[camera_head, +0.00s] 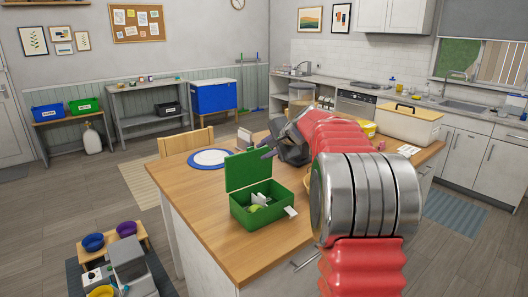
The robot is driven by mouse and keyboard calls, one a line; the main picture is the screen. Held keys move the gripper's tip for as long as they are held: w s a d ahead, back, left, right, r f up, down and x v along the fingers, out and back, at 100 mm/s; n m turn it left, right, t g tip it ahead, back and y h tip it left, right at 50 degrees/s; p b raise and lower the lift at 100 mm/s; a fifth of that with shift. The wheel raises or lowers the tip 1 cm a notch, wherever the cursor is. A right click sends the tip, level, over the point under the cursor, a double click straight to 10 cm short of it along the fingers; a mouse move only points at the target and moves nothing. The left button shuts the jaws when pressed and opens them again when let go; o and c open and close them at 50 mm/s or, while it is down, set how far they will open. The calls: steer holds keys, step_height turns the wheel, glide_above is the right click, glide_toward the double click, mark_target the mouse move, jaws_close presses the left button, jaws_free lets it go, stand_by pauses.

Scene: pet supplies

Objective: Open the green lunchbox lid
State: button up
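The green lunchbox (262,221) stands on the wooden island top, with its lid (248,168) raised upright at the back. Several small items, one light green and some white, lie inside it. My red and silver arm comes in from the right. My gripper (268,147) is dark grey and sits beside the upper right edge of the lid. I cannot tell whether it touches the lid, or how far apart its fingers are.
A white plate with a blue rim (193,158) lies left of the lunchbox. A white bin with a wooden lid (408,122) stands at the right back of the island. A chair (186,141) stands behind the island. The island's front left top is clear.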

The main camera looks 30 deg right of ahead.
steer(key=v, duration=1.3)
steer(key=shift+s+a, duration=0.1)
steer(key=shift+s, duration=0.05)
steer(key=shift+c, duration=0.2)
